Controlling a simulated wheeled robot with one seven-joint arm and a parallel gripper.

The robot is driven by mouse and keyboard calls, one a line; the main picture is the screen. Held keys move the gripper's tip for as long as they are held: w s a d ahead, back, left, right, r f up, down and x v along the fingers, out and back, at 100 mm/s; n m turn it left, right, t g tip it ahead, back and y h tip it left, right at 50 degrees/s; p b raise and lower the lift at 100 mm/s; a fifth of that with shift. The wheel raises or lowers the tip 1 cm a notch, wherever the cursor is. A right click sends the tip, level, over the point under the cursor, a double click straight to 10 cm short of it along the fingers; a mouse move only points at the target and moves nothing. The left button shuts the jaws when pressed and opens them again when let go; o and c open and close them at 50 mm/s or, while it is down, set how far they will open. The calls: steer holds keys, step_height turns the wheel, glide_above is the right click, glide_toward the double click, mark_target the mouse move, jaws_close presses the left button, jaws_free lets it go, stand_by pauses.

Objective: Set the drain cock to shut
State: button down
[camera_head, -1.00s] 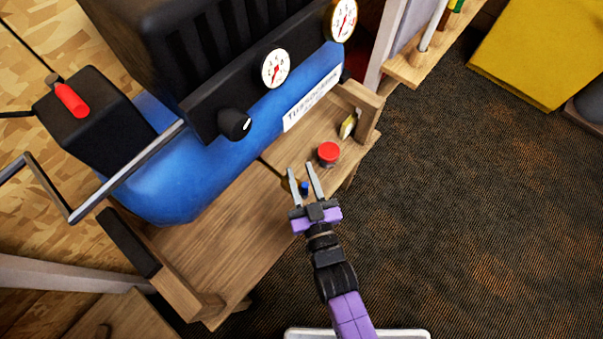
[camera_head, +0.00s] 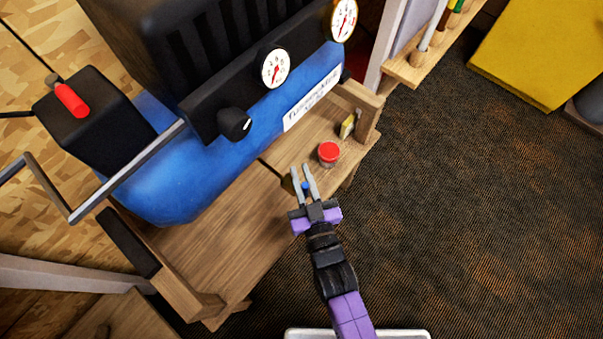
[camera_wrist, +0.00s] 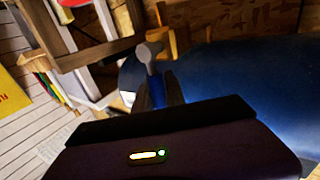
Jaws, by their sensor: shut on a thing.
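The drain cock shows as a small blue handle (camera_head: 305,186) at the front edge of the wooden bench, below the blue tank (camera_head: 170,180). My gripper (camera_head: 302,172) reaches up from below, with its two grey fingers closed in on either side of the handle. In the wrist view the blue handle (camera_wrist: 158,90) is between the dark fingers (camera_wrist: 158,95), with a grey metal fitting (camera_wrist: 149,54) just beyond it. The fingers hide part of the handle, and I cannot tell its exact angle.
A red round button (camera_head: 328,151) stands on the bench (camera_head: 225,225) just right of the fingertips. A black knob (camera_head: 234,124) and two gauges are on the panel above. The carpet at right is open.

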steer(key=shift+p, duration=0.35)
stand_by(0.5)
step_height(320, 180, down, 7)
steer(key=w+d+m+g+y+p, duration=0.2)
steer(key=m+g+y+p, duration=0.1)
steer(key=m+g, duration=0.7)
steer(key=shift+w+m, duration=0.4)
steer(key=shift+m, duration=0.2)
steer(key=shift+d, duration=0.1)
stand_by(0.5)
steer(key=c, duration=1.4)
jaws_free()
steer(key=shift+r, duration=0.1)
